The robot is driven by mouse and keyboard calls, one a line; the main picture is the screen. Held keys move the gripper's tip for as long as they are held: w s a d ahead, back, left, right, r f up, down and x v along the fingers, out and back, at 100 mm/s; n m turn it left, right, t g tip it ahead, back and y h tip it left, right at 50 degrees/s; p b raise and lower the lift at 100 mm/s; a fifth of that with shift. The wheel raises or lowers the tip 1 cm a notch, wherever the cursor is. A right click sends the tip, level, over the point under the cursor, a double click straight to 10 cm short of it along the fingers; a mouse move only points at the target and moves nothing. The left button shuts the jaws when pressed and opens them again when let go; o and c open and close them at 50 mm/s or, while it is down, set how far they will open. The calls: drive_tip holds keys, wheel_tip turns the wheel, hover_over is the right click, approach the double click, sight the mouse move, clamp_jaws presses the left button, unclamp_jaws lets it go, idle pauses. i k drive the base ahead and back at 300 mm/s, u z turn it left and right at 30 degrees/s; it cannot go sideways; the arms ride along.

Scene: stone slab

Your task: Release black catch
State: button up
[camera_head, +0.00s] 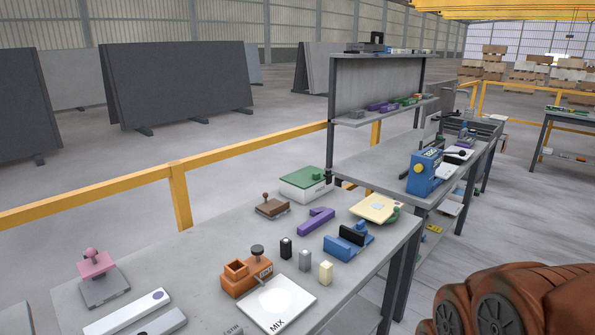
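On the near bench, a blue fixture (343,248) carries a black piece (352,235) on its top. This may be the black catch, but it is too small to tell whether it is engaged. Behind it, a blue machine (424,175) with a yellow knob stands on the farther bench, with a black-ended lever (460,153) to its right. A small black block (286,248) stands upright left of the blue fixture. My gripper is not in view, so its distance from these things cannot be told.
The near bench (215,246) also holds an orange fixture (243,283), a white MIX plate (275,302), a purple block (316,222), a green-topped box (305,184) and a pink-knobbed block (98,264). A yellow rail (90,205) runs behind.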

sight(328, 174)
drive_tip(key=z, duration=0.05)
drive_tip(key=k, duration=0.65)
drive_tip(key=z, duration=0.6)
drive_tip(key=i, duration=1.7)
drive_tip(key=u, duration=0.7)
drive_tip(key=i, duration=0.5)
drive_tip(key=u, duration=0.3)
